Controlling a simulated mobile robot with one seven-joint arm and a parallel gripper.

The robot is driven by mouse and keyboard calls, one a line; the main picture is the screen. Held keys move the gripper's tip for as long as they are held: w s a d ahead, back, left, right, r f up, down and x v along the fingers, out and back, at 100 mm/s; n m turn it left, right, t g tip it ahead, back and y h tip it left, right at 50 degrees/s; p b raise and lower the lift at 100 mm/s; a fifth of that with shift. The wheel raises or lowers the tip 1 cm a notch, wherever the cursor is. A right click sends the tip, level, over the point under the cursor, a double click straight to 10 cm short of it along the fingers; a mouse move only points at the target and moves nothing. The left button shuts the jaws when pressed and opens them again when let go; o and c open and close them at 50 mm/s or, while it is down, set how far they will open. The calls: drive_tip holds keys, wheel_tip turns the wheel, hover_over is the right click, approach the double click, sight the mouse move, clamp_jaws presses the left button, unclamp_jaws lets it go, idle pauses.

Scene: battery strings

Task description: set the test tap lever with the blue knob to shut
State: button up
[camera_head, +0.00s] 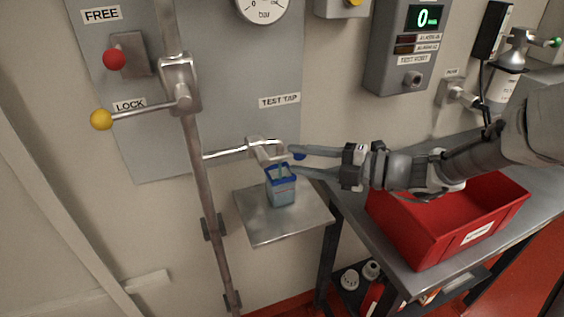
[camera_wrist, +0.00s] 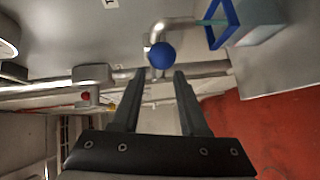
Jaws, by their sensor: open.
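The test tap (camera_head: 264,149) is a metal fitting on a pipe under the TEST TAP label. Its blue knob (camera_head: 299,155) shows at the right of the tap, partly hidden by my fingers. My gripper (camera_head: 292,159) is open, with its fingers on either side of the knob in this view. In the wrist view, the blue knob (camera_wrist: 162,55) lies between and just beyond the open fingertips (camera_wrist: 159,73). I cannot tell whether a finger touches it. A blue-rimmed cup (camera_head: 281,190) stands under the tap, with a pale teal streak above it, perhaps water.
The cup stands on a small metal shelf (camera_head: 253,227). A red bin (camera_head: 410,232) sits on the bench below my arm. A lever with a yellow knob (camera_head: 101,120) and a red knob (camera_head: 114,58) are on the wall at left. A vertical pipe (camera_head: 205,190) runs left of the tap.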

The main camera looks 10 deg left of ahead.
sight(284, 158)
drive_tip(key=shift+b+x, duration=0.4)
drive_tip(key=shift+x, duration=1.85)
clamp_jaws()
drive_tip(key=shift+s, duration=0.1)
